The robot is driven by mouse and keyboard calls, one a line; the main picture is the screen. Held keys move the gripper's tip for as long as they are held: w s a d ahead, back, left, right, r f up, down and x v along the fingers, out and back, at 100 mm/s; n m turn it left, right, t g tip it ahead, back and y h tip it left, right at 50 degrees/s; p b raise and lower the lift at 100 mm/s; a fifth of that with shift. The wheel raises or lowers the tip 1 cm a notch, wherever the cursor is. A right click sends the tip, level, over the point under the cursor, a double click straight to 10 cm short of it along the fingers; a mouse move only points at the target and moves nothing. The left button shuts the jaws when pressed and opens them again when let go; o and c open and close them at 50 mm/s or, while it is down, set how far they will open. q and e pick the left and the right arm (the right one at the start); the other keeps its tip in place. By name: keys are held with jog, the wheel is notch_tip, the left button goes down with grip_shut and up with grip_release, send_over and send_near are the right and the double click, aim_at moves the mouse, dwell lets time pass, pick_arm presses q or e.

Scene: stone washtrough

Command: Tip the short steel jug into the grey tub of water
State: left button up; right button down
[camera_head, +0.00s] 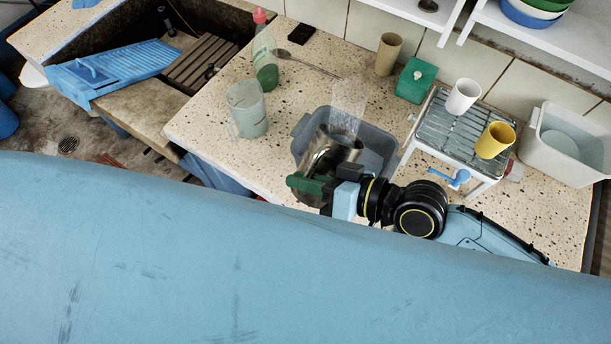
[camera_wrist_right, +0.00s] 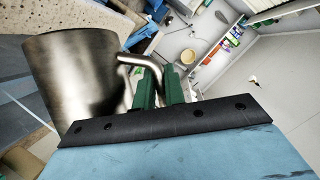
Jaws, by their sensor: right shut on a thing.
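The short steel jug (camera_head: 328,150) is held above the grey tub (camera_head: 376,160) in the head view and looks tilted, its mouth towards the upper right. My right gripper (camera_head: 312,187) is at the jug's lower left, its green fingers shut on the jug. In the right wrist view, the jug (camera_wrist_right: 72,75) fills the left side and my right gripper (camera_wrist_right: 160,88) has its fingers closed at the bent handle (camera_wrist_right: 145,48). The jug hides part of the tub. I cannot make out the water or any stream. My left gripper is not in view.
A clear patterned vessel (camera_head: 348,103) stands at the tub's back edge. A translucent jug (camera_head: 247,108) and a red-capped bottle (camera_head: 264,55) are to the left. A rack (camera_head: 450,128) with a white cup (camera_head: 463,96) and a yellow cup (camera_head: 495,139) stands close on the right.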

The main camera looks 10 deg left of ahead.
jog(key=shift+w+d+r+m+b, duration=0.25)
jog(key=shift+w+m+b, duration=0.35)
jog(key=shift+b, duration=0.6)
jog(key=shift+w+r+y+b, duration=0.1)
jog(key=shift+r+y+b, duration=0.1)
jog(key=shift+y+b, duration=0.1)
jog(key=shift+g, duration=0.3)
jog(key=b, duration=0.1)
jog(key=w+m+b, duration=0.1)
jog(key=shift+d+y+b, duration=0.2)
jog(key=shift+y+b, duration=0.1)
jog(key=shift+w+d+r+m+g+b, duration=0.1)
jog(key=shift+w+r+m+g+b, duration=0.15)
jog(key=shift+m+b, duration=0.2)
dwell(1.2)
